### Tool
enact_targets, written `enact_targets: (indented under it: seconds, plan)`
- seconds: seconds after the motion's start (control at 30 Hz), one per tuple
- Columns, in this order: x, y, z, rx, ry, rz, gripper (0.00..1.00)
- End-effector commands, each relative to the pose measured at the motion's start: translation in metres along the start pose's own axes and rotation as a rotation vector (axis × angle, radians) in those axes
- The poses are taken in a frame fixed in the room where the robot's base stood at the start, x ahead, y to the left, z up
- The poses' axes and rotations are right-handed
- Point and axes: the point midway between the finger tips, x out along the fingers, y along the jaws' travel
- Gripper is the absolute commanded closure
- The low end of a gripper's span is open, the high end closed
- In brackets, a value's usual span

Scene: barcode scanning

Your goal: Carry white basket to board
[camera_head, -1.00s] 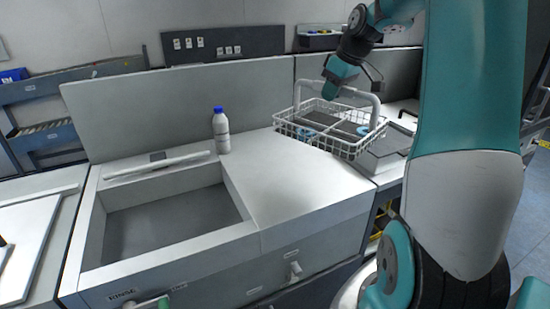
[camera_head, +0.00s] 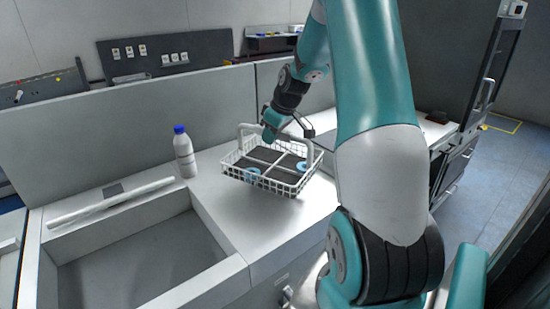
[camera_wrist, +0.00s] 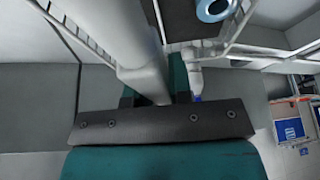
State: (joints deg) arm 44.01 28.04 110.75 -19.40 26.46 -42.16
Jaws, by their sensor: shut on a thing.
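The white wire basket (camera_head: 262,183) hangs from its thick white handle (camera_head: 304,135) at or just above the white counter; I cannot tell if it touches. It has dark compartments with blue ring-shaped items inside. My gripper (camera_head: 272,128) is at the top of the basket and shut on the handle. In the wrist view the handle (camera_wrist: 125,50) runs up from between the fingers of my gripper (camera_wrist: 155,97), and a blue ring (camera_wrist: 213,9) shows at the top. I cannot tell which thing is the board.
A white bottle with a blue cap (camera_head: 184,155) stands on the counter just left of the basket. An open sink (camera_head: 135,260) lies in the front left. A grey partition (camera_head: 90,135) rises behind the counter. Bare counter (camera_head: 220,207) shows in front of the basket.

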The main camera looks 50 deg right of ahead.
Motion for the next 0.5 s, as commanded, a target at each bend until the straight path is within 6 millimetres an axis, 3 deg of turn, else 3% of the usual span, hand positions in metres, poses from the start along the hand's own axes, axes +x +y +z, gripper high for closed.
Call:
enact_targets:
  seconds: [0.1, 0.5]
  plan:
    - [0.022, 0.001, 0.01, 0.003, -0.001, -0.001, 1.0]
    - [0.063, 0.001, 0.026, 0.002, 0.0, -0.001, 1.0]
